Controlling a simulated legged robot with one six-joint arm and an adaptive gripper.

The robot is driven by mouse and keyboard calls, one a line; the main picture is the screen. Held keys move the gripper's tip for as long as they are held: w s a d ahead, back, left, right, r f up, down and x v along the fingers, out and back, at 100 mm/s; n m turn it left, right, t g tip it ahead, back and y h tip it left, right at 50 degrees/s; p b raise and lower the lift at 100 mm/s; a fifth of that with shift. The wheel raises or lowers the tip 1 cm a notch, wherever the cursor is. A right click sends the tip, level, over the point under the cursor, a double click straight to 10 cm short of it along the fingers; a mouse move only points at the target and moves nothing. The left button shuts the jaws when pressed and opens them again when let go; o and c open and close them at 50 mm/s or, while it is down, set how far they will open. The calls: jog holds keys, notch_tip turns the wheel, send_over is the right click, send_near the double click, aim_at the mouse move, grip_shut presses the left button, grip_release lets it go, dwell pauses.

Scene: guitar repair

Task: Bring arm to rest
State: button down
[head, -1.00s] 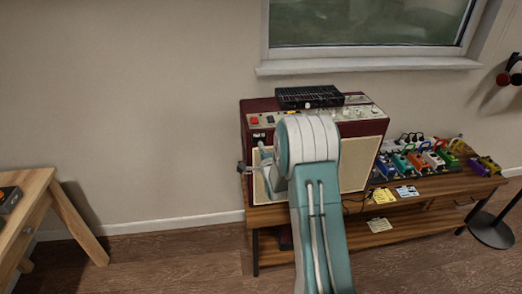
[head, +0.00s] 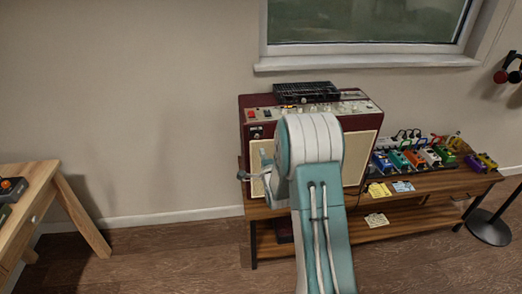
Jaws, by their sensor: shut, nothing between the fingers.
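My arm (head: 325,240) rises from the bottom of the head view, folded at a white, rounded elbow (head: 312,138). It stands in front of the dark red amplifier and hides part of its front. My gripper (head: 244,175) seems to be the small grey end with a dark tip that juts out left of the elbow. It is shut and holds nothing. Most of the wrist is hidden behind the elbow.
The amplifier (head: 368,160) stands on a wooden bench (head: 440,190), with a black unit (head: 306,92) on top. Several coloured pedals (head: 430,157) stand to its right. A wooden table (head: 40,185) is at the left. The floor between is clear.

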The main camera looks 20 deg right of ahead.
jog(key=s+a+r+n+g+y, duration=0.1)
jog(key=s+a+r+n+g, duration=0.2)
jog(key=s+a+r+n, duration=0.3)
jog(key=s+a+r+n+g+y, duration=0.1)
jog(key=s+a+r+n+g, duration=0.25)
jog(key=s+r, duration=0.45)
jog(key=s+a+n+g, duration=0.2)
jog(key=s+n, duration=0.1)
jog(key=s, duration=0.5)
jog(key=s+a+r+n+g+y, duration=0.1)
jog(key=s+a+n, duration=0.2)
jog(key=s, duration=0.5)
jog(key=s+a+r+n+g, duration=0.1)
jog(key=s+n, duration=0.3)
jog(key=s, duration=0.4)
jog(key=shift+s+a+r+n+g, duration=0.15)
jog(key=shift+s+a+n+g, duration=0.2)
jog(key=shift+a+g, duration=0.45)
